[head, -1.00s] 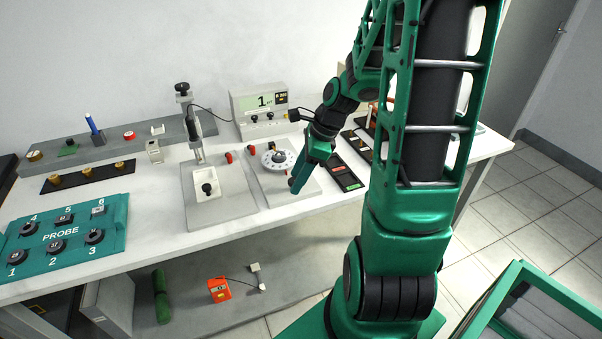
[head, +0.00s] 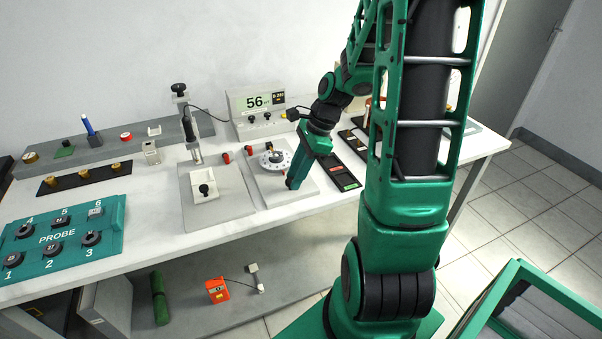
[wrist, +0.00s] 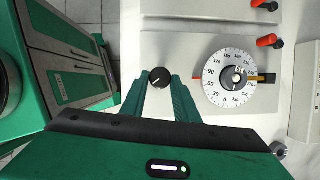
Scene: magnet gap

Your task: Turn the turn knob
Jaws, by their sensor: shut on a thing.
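The turn knob is a small round black knob (wrist: 159,77) with a pale pointer line. In the wrist view it sits between the fingertips of my gripper (wrist: 159,84), which is shut on it. In the head view my gripper (head: 294,184) points down at the front of a light grey plate (head: 268,198), and the knob is hidden behind the fingers. A white graduated dial (wrist: 229,79) lies on the same plate, right of the knob in the wrist view. The meter (head: 257,109) at the back reads 56.
A second plate with a small black knob (head: 204,189) stands left. Red-tipped pegs (wrist: 270,41) are near the dial. A dark tray (head: 342,173) lies right of my gripper. A teal PROBE board (head: 62,238) is at the left front.

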